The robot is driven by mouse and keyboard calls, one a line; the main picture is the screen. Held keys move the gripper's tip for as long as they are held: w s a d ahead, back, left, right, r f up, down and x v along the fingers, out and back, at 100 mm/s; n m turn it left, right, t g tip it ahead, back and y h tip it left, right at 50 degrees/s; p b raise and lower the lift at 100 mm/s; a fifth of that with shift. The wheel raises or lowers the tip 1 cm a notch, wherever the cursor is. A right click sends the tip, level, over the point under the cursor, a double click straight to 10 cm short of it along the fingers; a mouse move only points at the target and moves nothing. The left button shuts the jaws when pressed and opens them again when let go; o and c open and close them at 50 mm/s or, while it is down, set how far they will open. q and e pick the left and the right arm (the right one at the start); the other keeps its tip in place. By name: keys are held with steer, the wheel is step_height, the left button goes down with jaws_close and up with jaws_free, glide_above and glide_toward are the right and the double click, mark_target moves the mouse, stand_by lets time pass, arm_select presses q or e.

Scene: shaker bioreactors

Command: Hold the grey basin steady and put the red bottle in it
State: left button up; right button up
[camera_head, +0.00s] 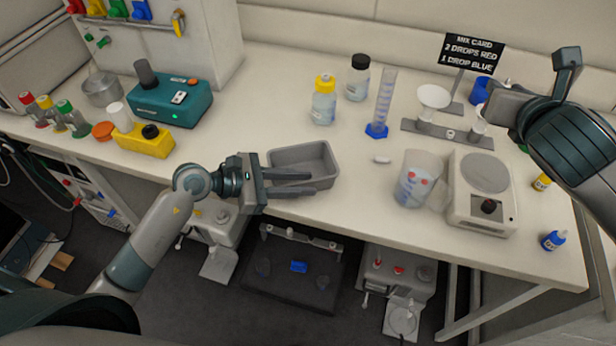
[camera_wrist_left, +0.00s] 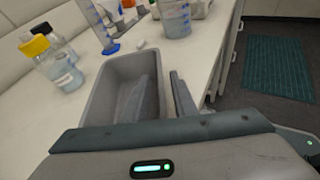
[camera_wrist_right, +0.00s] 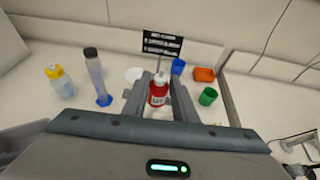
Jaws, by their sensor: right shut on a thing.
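The grey basin (camera_head: 318,153) stands at the front edge of the bench, empty apart from a finger; it also shows in the left wrist view (camera_wrist_left: 100,98). My left gripper (camera_head: 302,183) is open at its near wall. In the left wrist view, one finger is inside the basin and the other outside, with the wall between them and a visible gap. The red bottle (camera_wrist_right: 158,92), with a white cap, is upright between the fingers of my right gripper (camera_wrist_right: 159,102), which is shut on it. In the head view my right gripper (camera_head: 506,106) is above the back right of the bench.
A beaker (camera_head: 416,180) and a white scale (camera_head: 481,195) stand right of the basin. A yellow-capped bottle (camera_head: 324,100), a dark-capped bottle (camera_head: 357,78) and a measuring cylinder (camera_head: 384,105) stand behind. A small white item (camera_head: 382,159) lies between basin and beaker.

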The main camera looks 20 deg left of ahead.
arm_select(q)
steer(key=shift+w+d+f, duration=0.15)
steer(key=shift+d, duration=0.1)
steer(key=shift+c, duration=0.3)
jaws_close()
